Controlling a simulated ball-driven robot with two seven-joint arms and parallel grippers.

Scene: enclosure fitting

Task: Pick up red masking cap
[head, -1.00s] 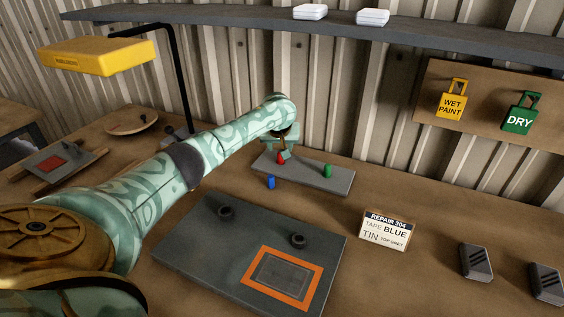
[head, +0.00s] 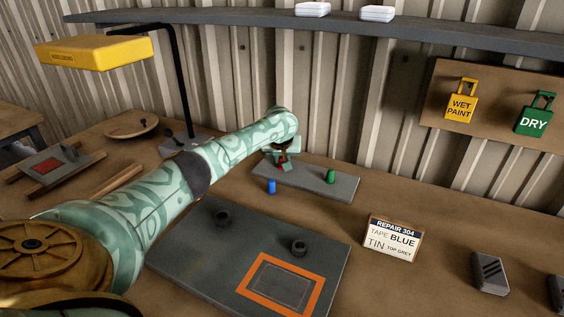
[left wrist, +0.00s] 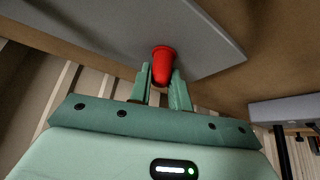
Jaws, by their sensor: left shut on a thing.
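The red masking cap (left wrist: 162,66) sits between the two green fingers of my left gripper (left wrist: 161,88) in the left wrist view. The gripper is shut on it, and the cap's wide end points toward the grey strip (left wrist: 205,40). In the head view my left gripper (head: 283,158) is at the strip's far left part, with a little of the red cap (head: 281,168) showing below the fingers. I cannot tell whether the cap still touches the strip. My right gripper is not in view.
A grey panel (head: 215,265) with an orange-taped frame and two dark knobs lies in front. The repair card (head: 393,238) stands to the right. A lamp (head: 95,52) overhangs the left.

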